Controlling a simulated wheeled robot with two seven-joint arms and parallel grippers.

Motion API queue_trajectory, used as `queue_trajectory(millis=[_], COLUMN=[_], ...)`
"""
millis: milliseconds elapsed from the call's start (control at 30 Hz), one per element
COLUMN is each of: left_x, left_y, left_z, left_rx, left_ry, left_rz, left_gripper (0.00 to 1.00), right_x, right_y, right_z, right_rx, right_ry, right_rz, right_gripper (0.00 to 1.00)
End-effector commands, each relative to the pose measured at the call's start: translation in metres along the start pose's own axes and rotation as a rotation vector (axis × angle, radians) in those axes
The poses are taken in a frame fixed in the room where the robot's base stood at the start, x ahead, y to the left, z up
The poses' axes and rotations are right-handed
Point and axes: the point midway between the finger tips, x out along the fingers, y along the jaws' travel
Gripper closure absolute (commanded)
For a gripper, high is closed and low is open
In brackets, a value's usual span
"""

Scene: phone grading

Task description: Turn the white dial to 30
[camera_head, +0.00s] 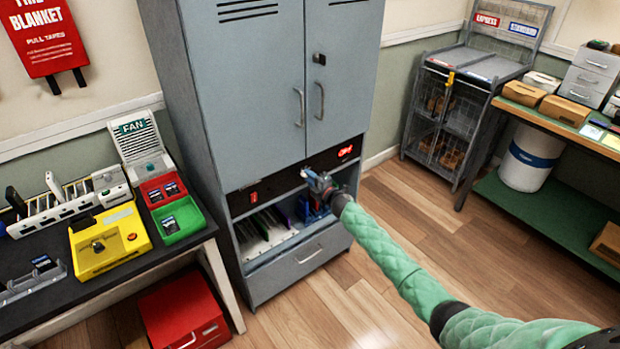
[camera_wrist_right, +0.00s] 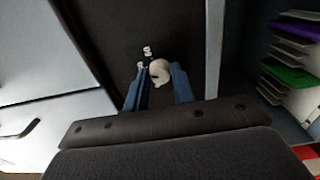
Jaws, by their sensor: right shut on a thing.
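The white dial (camera_wrist_right: 160,72) sits on the dark panel of the grey cabinet and shows in the right wrist view between my right gripper's fingers. My right gripper (camera_wrist_right: 157,88) is shut on it, with one blue finger on each side. Small white marks (camera_wrist_right: 146,52) show on the panel beside the dial, too small to read. In the head view my right gripper (camera_head: 308,174) is at the dark panel strip below the cabinet doors and covers most of the dial. My left gripper is not in view.
The grey cabinet (camera_head: 240,90) has an open shelf with upright files (camera_head: 265,228) below the panel and a drawer (camera_head: 300,262) beneath. A red switch (camera_head: 254,197) and a lit red display (camera_head: 346,151) are on the panel. A dark table (camera_head: 60,262) stands at left.

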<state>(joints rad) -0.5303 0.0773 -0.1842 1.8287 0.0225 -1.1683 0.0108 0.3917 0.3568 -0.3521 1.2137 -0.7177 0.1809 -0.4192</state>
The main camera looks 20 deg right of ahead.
Motion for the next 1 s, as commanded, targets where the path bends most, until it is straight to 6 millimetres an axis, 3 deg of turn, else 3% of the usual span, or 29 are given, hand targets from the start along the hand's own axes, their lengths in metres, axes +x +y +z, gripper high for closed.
queue_trajectory(millis=[467,500,567,867,1000], left_x=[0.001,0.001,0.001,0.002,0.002], left_y=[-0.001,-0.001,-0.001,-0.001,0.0], left_z=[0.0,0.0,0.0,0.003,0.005], left_rx=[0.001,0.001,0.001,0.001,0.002], left_ry=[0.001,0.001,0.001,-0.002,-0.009], left_rz=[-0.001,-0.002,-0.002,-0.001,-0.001], left_gripper=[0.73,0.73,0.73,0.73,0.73], right_x=[0.0,0.0,0.0,-0.001,-0.011], right_y=[-0.001,-0.001,-0.001,-0.001,-0.002], right_z=[0.002,0.001,0.001,0.001,0.002], right_rx=[0.012,0.011,0.011,0.011,0.01], right_ry=[-0.002,-0.002,-0.002,-0.001,0.0], right_rz=[-0.001,-0.001,-0.001,-0.001,-0.001], right_gripper=[0.98,0.67,0.55,0.54,0.54])
